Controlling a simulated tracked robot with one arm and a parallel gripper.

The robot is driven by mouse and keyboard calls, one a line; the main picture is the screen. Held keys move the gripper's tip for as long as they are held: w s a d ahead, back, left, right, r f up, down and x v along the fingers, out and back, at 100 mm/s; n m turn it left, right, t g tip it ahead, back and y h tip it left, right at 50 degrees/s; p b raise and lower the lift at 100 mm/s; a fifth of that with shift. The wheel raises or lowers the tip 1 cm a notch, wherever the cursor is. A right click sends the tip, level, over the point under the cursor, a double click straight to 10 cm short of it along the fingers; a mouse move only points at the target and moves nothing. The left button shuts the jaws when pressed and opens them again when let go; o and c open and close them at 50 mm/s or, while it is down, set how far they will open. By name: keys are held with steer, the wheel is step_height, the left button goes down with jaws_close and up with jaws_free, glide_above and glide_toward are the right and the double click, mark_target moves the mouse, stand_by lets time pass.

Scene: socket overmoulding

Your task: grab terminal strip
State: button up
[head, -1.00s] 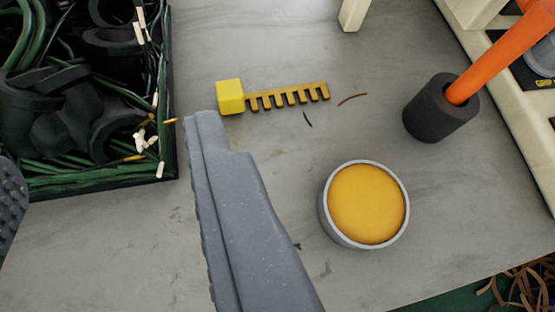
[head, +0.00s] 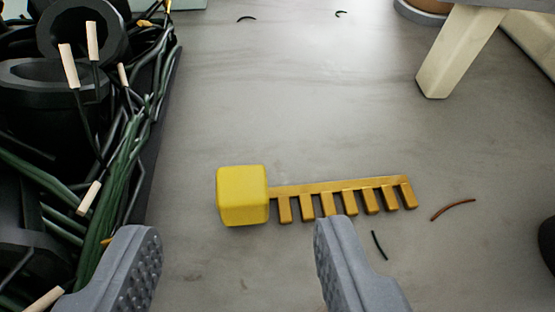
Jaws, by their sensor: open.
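My gripper (head: 236,235) is open, with two grey fingers reaching up from the bottom edge. The yellow block lies just ahead of the gap between the fingertips. The right fingertip appears close to the comb teeth in the picture; I cannot tell whether it touches them. Nothing is between the fingers.
A dark bin (head: 150,150) of green cables and black parts stands along the left, near the left finger. A cream leg (head: 455,60) stands at upper right. Small wire scraps (head: 453,209) lie right of the strip.

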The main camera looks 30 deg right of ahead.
mark_target(239, 193)
steer(key=shift+b+x, duration=0.9)
steer(key=shift+x, duration=1.7)
jaws_close()
